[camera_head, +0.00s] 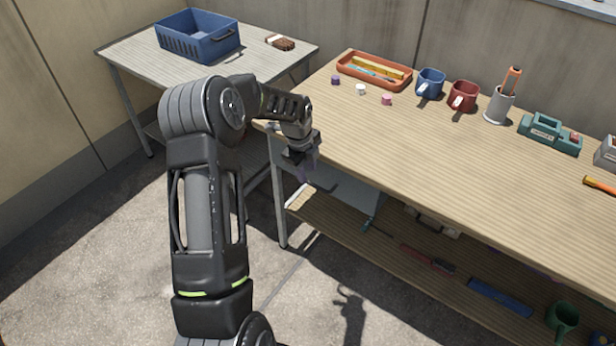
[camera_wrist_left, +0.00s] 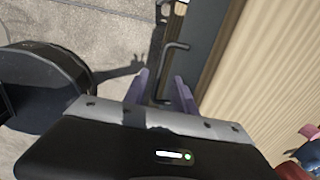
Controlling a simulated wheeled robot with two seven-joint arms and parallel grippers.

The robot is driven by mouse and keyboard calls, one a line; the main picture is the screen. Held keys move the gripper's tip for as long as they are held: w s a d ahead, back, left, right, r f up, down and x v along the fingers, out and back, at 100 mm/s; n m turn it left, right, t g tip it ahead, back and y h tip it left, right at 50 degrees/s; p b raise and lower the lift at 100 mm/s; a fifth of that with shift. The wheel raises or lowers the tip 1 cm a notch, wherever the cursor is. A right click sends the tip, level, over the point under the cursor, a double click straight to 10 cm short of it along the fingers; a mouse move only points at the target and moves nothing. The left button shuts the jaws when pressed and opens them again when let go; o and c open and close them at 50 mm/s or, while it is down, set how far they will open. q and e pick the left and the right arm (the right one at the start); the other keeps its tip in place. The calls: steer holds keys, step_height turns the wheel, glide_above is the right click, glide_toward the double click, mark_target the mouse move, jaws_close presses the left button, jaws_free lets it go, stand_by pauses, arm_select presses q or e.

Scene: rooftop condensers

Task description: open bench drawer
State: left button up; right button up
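The bench (camera_head: 440,170) has a wooden top. Under its left front edge is a grey panel (camera_head: 345,190), which looks like part of the drawer; my left gripper partly covers it. In the left wrist view a thin dark bar handle (camera_wrist_left: 172,62) stands out from a dark grey front (camera_wrist_left: 206,32) below the wooden edge. My left gripper (camera_head: 304,172) points down beside the bench's front left edge. In the wrist view its two purple fingers (camera_wrist_left: 161,88) are apart, with the handle's lower part appearing between them. Contact cannot be told. My right gripper is out of view.
A side table (camera_head: 125,48) with a blue crate (camera_head: 197,40) stands at the back left. Mugs, an orange tray (camera_head: 375,72) and small caps lie on the bench. Tools lie on its lower shelf (camera_head: 345,230). The floor (camera_head: 90,270) in front is clear.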

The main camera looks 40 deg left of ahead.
mark_target(309, 182)
arm_select(q)
steer(key=shift+w+f, duration=0.2)
steer(key=shift+f, duration=0.75)
steer(key=shift+w+f, duration=0.15)
steer(key=shift+f, duration=0.8)
jaws_close()
